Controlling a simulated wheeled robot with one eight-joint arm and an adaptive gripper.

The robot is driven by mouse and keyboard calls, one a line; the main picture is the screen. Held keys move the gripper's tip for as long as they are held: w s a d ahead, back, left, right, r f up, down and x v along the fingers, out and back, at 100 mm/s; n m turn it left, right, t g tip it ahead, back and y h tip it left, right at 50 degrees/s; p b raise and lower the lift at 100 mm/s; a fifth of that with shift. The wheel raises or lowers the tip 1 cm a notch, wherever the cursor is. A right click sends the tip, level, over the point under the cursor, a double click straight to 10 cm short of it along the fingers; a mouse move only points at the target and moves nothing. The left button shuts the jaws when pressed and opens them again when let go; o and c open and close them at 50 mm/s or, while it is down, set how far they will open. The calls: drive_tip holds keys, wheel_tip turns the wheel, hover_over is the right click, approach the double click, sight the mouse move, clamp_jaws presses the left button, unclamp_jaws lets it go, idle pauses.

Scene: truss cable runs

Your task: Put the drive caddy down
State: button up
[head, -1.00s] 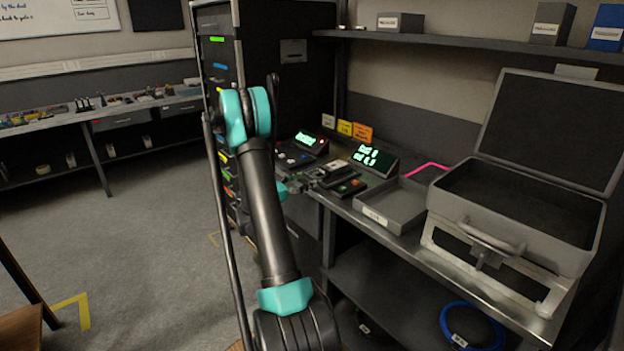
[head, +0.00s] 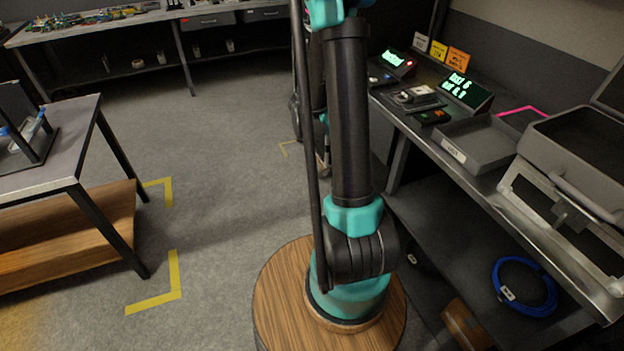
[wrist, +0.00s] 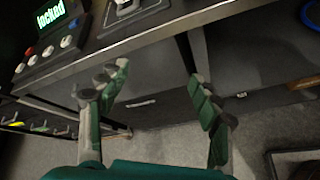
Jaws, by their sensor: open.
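My gripper (wrist: 155,85) is open, with its two teal and grey fingers spread and nothing between them. It is beside and below the front edge of the bench. A small dark block with a pale top (head: 415,95), possibly the drive caddy, lies on a dark plate on the bench in the head view. My arm hides the gripper in the head view.
A control box with a lit green display (wrist: 50,14) sits on the bench (head: 452,168). A shallow grey tray (head: 480,143) and an open grey case (head: 575,150) stand to the right. A blue cable coil (head: 525,287) lies on the lower shelf.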

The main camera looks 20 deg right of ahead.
drive_tip(key=s+a+f+m+y, duration=0.2)
drive_tip(key=s+a+m+y, duration=0.4)
drive_tip(key=s+a, duration=0.4)
drive_tip(key=s+a+f+m+t+y, duration=0.1)
drive_tip(key=s+a+f+m+y, duration=0.1)
drive_tip(key=s+a+m+y, duration=0.4)
drive_tip(key=s+a+m, duration=0.1)
drive_tip(key=s+a, duration=0.4)
drive_tip(key=a, duration=0.4)
drive_tip(key=shift+f+t, duration=0.25)
drive_tip(key=shift+t, duration=0.05)
drive_tip(key=shift+s+d, duration=0.1)
